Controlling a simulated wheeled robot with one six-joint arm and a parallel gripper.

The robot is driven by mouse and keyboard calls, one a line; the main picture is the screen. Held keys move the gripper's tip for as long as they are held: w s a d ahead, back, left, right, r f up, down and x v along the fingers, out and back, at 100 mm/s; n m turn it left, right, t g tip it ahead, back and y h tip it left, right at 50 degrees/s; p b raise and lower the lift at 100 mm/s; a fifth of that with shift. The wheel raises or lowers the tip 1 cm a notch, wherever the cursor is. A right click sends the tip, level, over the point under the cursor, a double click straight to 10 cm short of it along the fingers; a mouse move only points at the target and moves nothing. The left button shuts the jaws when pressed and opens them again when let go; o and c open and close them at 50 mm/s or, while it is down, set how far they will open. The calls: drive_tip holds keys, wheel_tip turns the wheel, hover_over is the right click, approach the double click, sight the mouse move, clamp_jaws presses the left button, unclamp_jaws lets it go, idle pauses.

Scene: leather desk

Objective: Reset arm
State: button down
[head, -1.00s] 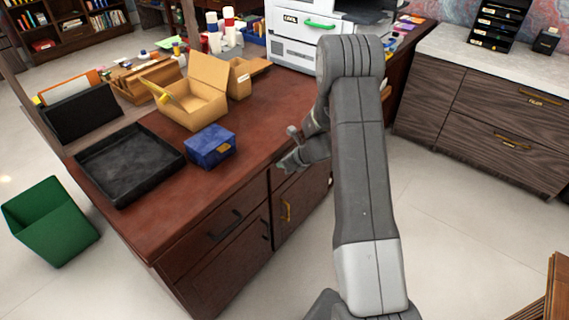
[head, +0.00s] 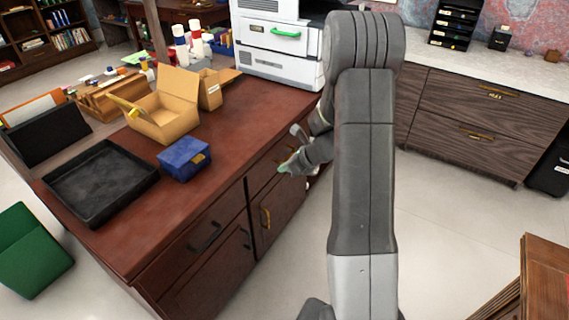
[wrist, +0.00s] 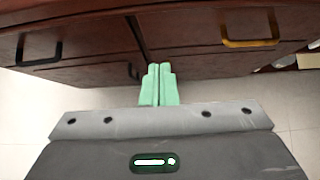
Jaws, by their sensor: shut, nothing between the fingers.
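My gripper (head: 286,169) shows in the head view just off the front of the brown leather-topped desk (head: 215,175), partly hidden by my arm. In the wrist view its two green fingers (wrist: 159,84) are pressed together, with nothing between them. They point toward the desk's drawer fronts, with a dark handle (wrist: 40,62) at left and a brass handle (wrist: 250,43) at right.
On the desk are a black tray (head: 62,212), a blue box (head: 184,159), an open cardboard box (head: 172,122) and a white printer (head: 270,65). A green bin (head: 28,262) stands on the floor at left. A wooden piece (head: 545,285) is at lower right. The floor between is clear.

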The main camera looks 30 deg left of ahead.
drive_tip(key=shift+d+r, duration=0.1)
drive_tip(key=shift+d, duration=0.05)
approach(253, 173)
drive_tip(key=x, duration=0.5)
drive_tip(key=shift+d+f, duration=0.25)
drive_tip(key=shift+f, duration=0.1)
drive_tip(key=shift+w+a+p, duration=0.1)
drive_tip(key=shift+a+p, duration=0.2)
drive_tip(key=shift+a, duration=0.25)
